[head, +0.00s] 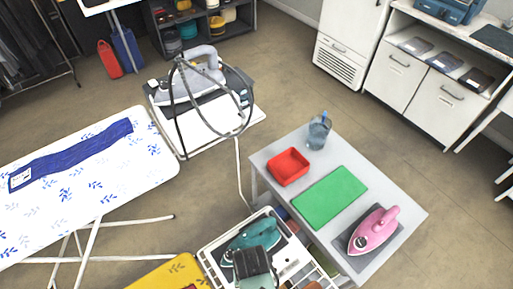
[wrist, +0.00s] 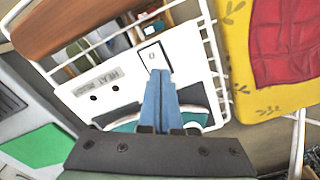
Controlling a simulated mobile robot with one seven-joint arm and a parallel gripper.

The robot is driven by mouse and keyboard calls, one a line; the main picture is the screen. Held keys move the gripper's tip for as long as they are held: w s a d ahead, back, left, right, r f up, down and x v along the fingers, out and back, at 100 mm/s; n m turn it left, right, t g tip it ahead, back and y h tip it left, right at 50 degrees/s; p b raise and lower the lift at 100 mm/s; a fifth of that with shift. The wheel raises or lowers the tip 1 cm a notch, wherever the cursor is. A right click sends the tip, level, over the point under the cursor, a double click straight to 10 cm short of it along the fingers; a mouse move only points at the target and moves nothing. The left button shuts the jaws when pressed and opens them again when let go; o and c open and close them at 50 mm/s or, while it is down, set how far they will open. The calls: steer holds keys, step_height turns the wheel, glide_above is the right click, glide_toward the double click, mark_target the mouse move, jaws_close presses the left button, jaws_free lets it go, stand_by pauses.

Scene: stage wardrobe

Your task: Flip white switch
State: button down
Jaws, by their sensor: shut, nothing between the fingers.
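The white switch (wrist: 152,56) is a small plate with a dark outline on a white panel (wrist: 110,68) in the wrist view. A label reading HEAT and dark round spots are on the panel beside it. My gripper (wrist: 158,73) has blue fingers, shut together and empty. The fingertips point at the switch and overlap its lower edge in the picture; I cannot tell whether they touch it. The rocker's position is too small to read. In the head view the white panel (head: 287,262) is at the bottom, beside a teal thing (head: 262,233) and a dark block.
A white wire rack surrounds the panel. The grey table (head: 345,165) holds a red tray (head: 288,167), a green mat (head: 330,195), a jug (head: 319,131) and a pink iron (head: 374,231). An ironing board (head: 85,190) stands left.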

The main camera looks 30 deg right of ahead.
steer(key=shift+f, duration=0.2)
step_height(320, 180, up, 7)
steer(key=p, duration=0.7)
steer(key=shift+r, duration=0.1)
stand_by(0.5)
